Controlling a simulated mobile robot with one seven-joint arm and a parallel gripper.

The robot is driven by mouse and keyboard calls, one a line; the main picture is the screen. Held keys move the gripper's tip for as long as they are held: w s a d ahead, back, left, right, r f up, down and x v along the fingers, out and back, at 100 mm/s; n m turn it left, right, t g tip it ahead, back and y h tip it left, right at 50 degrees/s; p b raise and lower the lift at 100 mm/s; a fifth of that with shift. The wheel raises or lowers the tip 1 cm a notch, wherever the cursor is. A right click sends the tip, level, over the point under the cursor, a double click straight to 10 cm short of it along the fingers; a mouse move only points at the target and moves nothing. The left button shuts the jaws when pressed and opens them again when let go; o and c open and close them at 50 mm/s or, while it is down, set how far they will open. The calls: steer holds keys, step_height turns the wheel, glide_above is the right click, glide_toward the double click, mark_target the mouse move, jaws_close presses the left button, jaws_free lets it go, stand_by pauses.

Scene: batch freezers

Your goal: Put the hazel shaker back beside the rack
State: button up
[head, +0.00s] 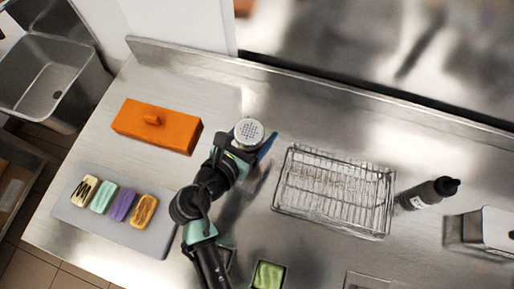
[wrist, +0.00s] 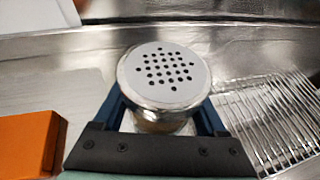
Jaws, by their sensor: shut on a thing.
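The shaker (head: 249,132) has a round silver lid with holes and stands upright between the orange box and the wire rack. In the wrist view the shaker (wrist: 164,80) fills the middle, its lid facing the camera; its body is mostly hidden below the lid. My gripper (head: 256,146) is shut on the shaker, with a dark blue finger on each side of it. The wire rack (head: 278,206) lies to the right of the shaker, with a gap between them; it also shows in the wrist view (wrist: 275,115). I cannot tell whether the shaker touches the counter.
An orange lidded box (head: 135,122) is left of my gripper. A grey board (head: 80,215) bears several coloured bars at the lower left. A dark bottle (head: 425,194) and a metal container (head: 482,230) are right of the rack. A green-filled tub (head: 268,275) is at the front.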

steer(key=shift+f+b, duration=0.35)
steer(key=shift+f, duration=3.25)
steer(key=shift+f, duration=0.15)
steer(key=o, duration=1.3)
steer(key=shift+r, duration=0.25)
steer(key=v, duration=1.2)
steer(key=shift+f, duration=0.2)
